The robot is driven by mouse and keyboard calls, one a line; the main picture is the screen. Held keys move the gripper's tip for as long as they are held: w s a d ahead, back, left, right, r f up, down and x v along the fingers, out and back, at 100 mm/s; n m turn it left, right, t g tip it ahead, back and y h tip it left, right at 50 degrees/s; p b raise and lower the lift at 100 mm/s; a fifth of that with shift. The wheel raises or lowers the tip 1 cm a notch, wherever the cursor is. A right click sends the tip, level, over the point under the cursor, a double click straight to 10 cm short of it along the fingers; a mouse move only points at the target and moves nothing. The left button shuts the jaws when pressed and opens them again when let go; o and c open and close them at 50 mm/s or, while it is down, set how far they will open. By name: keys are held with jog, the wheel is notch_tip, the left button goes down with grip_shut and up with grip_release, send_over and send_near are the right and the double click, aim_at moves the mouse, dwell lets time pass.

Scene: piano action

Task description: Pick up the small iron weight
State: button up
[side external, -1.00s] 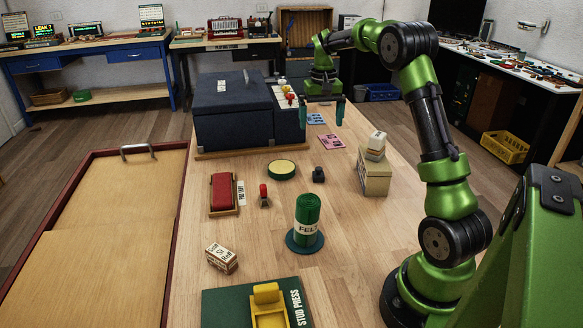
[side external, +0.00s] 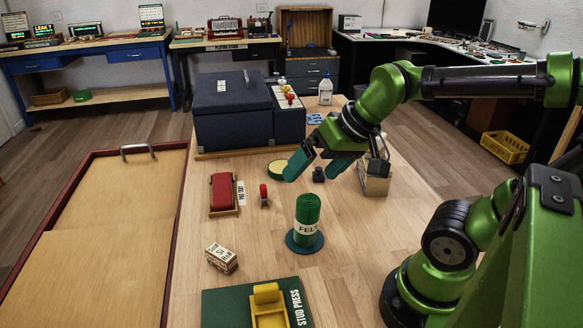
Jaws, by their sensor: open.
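The small iron weight (side external: 318,174) is a small dark block standing on the wooden table, right of the round green-rimmed pad. My gripper (side external: 312,176) is open, with its two teal fingers spread and pointing down toward the table. In the picture the weight shows between the fingertips, and nothing is held. I cannot tell how high the fingertips are above the table or whether they are level with the weight in depth.
A green felt roll (side external: 307,222) stands in front of the weight. A box (side external: 375,182) stands close on the right, partly behind my gripper. The round pad (side external: 277,168) is partly hidden by a finger. A red-topped piece (side external: 264,196) stands left.

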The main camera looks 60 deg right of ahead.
jog(key=shift+s+a+r+n+t+y, duration=0.35)
jog(key=shift+s+a+r, duration=0.2)
jog(key=shift+s+a, duration=0.25)
jog(key=shift+c, duration=1)
jog(key=shift+a+r, duration=0.15)
jog(key=shift+c, duration=1.1)
jog(key=shift+w, duration=0.1)
